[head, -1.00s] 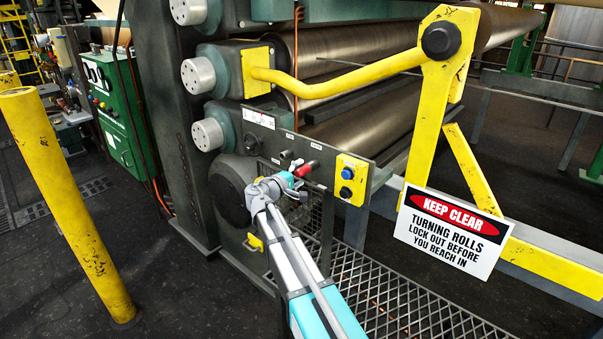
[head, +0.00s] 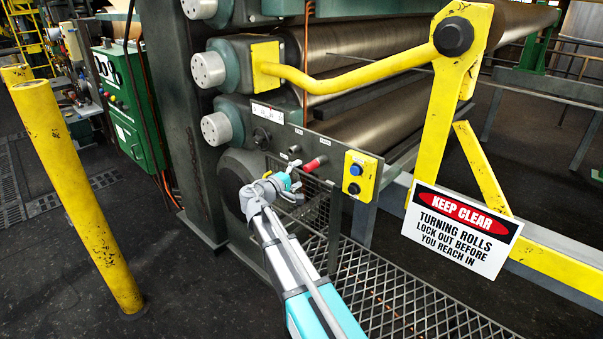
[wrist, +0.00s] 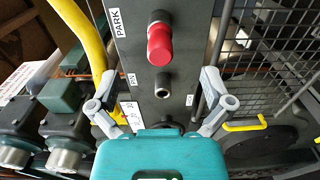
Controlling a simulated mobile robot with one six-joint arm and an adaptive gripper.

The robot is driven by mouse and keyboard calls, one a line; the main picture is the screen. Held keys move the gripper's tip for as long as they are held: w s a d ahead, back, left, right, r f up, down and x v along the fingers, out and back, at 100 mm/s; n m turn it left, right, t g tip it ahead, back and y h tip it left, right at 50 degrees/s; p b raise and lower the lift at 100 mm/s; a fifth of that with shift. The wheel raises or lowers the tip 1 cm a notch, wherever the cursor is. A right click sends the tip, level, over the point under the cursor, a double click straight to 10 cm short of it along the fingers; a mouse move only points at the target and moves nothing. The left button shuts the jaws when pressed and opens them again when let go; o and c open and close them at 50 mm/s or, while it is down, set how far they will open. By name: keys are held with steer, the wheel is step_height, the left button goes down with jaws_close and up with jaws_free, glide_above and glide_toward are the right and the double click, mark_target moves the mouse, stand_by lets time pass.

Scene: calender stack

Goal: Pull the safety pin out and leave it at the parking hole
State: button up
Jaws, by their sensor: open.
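The safety pin, with a red handle (head: 315,163), sticks out of the dark panel of the roll stand. In the wrist view its red end (wrist: 159,44) points toward me, and its dark collar is level with the PARK label (wrist: 116,22). It appears seated at the parking hole; the hole itself is hidden. A second socket (wrist: 162,85) beside it on the panel is empty. My gripper (wrist: 157,92) is open and empty, its fingers spread wide and apart from the pin. In the head view my gripper (head: 291,186) is just left of and below the pin.
A yellow button box (head: 360,174) is right of the pin. A wire mesh guard (wrist: 270,45) stands close to my fingers. A yellow bent bar (head: 350,82) crosses above, and a KEEP CLEAR sign (head: 462,228) hangs at right.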

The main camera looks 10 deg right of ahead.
steer(key=shift+s+a, duration=0.45)
steer(key=shift+a, duration=0.15)
steer(key=s+d+f+m+g+y+p, duration=0.25)
steer(key=s+d+f+g, duration=0.2)
steer(key=s, duration=0.25)
steer(key=s+d+f+m+g+y+p, duration=0.1)
steer(key=s+d+f+m+g+y, duration=0.15)
steer(key=s+f, duration=0.35)
steer(key=s+a+f+m+g+y+p, duration=0.1)
steer(key=s+a+m+g+y+p, duration=0.1)
steer(key=s+y, duration=0.7)
steer(key=s+a+g+p, duration=0.1)
steer(key=s+a, duration=0.1)
steer(key=s, duration=0.3)
steer(key=shift+s+a+g+y, duration=0.3)
steer(key=shift+s, duration=0.05)
